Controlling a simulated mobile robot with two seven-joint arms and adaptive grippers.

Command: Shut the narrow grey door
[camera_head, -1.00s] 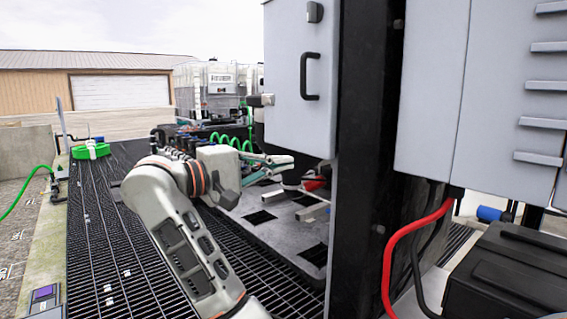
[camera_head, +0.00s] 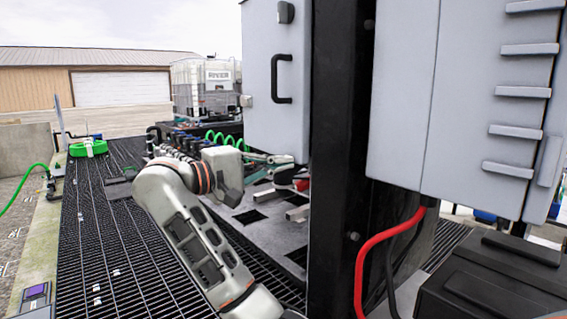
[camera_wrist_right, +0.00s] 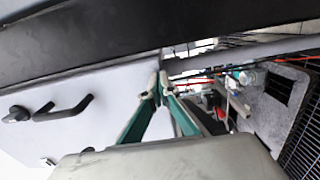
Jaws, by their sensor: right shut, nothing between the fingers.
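The narrow grey door (camera_head: 262,60) has a black bar handle (camera_head: 281,78) and a small dark knob above it. It stands beside a black post in the head view, and I cannot tell how far open it is. The door also fills the left of the right wrist view (camera_wrist_right: 100,95). My right gripper (camera_head: 288,159) is shut and empty just under the door's lower edge in the head view. In the right wrist view its teal-sided fingers (camera_wrist_right: 161,84) meet by the door's edge; whether they touch it is unclear. My left gripper is not in view.
The black post (camera_head: 338,150) stands right of the door. Wider grey cabinets (camera_head: 460,100), a red hose (camera_head: 375,255) and a black case (camera_head: 495,285) are further right. Dark grating (camera_head: 120,240) covers the floor at left. Green coiled hoses and a white tank (camera_head: 205,85) stand behind.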

